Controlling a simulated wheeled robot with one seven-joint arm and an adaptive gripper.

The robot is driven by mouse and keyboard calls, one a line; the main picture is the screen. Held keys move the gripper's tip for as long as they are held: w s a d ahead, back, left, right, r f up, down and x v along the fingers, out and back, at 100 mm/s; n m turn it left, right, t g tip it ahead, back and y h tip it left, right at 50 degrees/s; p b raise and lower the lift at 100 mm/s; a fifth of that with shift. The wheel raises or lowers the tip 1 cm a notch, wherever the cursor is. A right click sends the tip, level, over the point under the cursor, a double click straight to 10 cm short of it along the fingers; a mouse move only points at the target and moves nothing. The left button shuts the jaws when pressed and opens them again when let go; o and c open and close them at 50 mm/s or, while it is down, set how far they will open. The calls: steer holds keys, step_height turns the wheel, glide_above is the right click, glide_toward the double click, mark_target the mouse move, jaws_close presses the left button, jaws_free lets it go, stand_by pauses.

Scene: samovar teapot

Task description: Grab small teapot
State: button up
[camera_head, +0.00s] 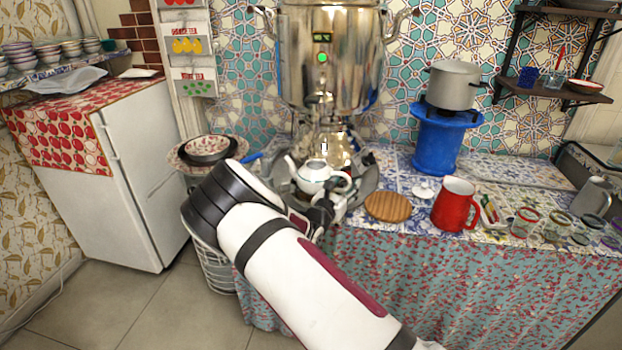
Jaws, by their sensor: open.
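The small white teapot (314,172) stands upright on the counter in front of the samovar, its lid off and its top opening showing. My gripper (326,182) is open around the teapot, with one dark finger on its left and one on its right. The lower part of the teapot is partly hidden by my gripper and wrist. I cannot tell whether the fingers touch it. A small white lid (424,190) lies on the counter to the right.
The large shiny samovar (333,60) stands right behind the teapot. To the right are a round wooden board (388,207), a red mug (455,205), a blue stand (438,145) with a metal pot (453,85), and several glass jars (557,226). Bowls (207,147) sit at left.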

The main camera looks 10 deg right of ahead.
steer(key=shift+w+d, duration=0.3)
steer(key=shift+w, duration=0.15)
jaws_close()
steer(key=shift+r, duration=0.15)
